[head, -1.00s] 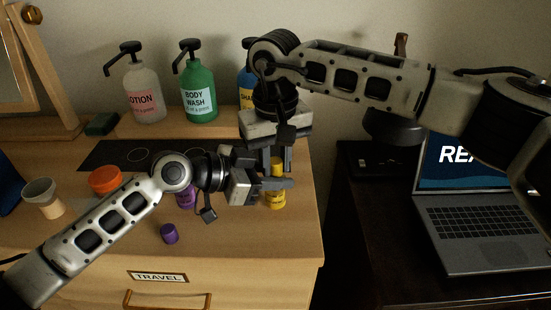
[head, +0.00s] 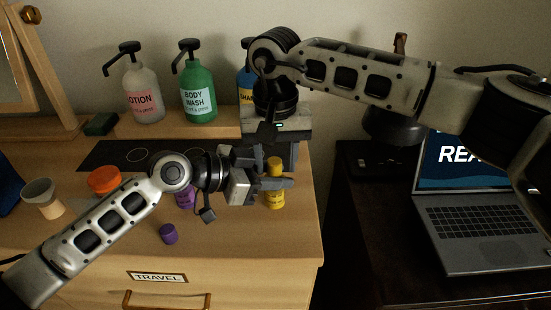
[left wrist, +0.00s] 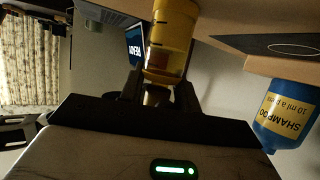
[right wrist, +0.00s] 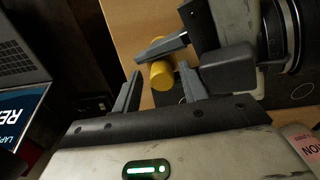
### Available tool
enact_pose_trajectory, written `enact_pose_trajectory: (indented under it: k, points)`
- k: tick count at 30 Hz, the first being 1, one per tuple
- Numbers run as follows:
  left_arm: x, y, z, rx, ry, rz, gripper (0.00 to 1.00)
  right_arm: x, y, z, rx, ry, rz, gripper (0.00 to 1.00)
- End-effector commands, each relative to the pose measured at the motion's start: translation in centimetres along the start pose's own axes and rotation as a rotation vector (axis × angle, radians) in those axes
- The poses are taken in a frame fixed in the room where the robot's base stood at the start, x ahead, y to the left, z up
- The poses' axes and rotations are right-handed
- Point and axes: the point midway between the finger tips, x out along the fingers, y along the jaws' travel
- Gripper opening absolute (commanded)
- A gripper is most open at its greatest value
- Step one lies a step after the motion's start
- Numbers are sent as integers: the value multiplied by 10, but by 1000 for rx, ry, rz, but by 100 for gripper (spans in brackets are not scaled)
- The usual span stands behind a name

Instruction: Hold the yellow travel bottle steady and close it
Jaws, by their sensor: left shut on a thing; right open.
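The yellow travel bottle (head: 275,200) stands upright near the right end of the dresser top. My left gripper (head: 277,183) is shut on it from the left, around its upper part. The bottle also shows in the left wrist view (left wrist: 172,38). A yellow cap (head: 274,165) shows above the left fingers, in line with the bottle; whether it is fully seated I cannot tell. My right gripper (right wrist: 160,90) is open, pointing down from above. In the right wrist view the cap (right wrist: 161,74) lies just beyond and between its fingertips, and contact is not visible.
Lotion (head: 144,92), green body wash (head: 198,88) and blue shampoo (head: 246,88) pump bottles stand on the back ledge. A purple bottle (head: 185,197), loose purple cap (head: 168,234), orange dish (head: 104,180) and pale cup (head: 43,198) are left. A laptop (head: 470,215) sits right.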

Motion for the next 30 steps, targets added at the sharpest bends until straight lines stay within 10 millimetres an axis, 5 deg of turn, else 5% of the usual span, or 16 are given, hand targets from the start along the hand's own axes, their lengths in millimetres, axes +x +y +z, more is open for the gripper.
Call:
enact_pose_trajectory:
  k: [9,17,19,30]
  points:
    - [1,1,2,-1,-3,2,0,-41,-3,1,-7,4,-6,45]
    - [1,1,2,-1,-3,2,0,-43,-2,1,-5,1,-5,45]
    - [1,1,2,-1,-3,2,0,-44,-2,0,-13,2,-5,33]
    - [1,1,2,-1,-3,2,0,-77,-2,0,-301,1,-5,33]
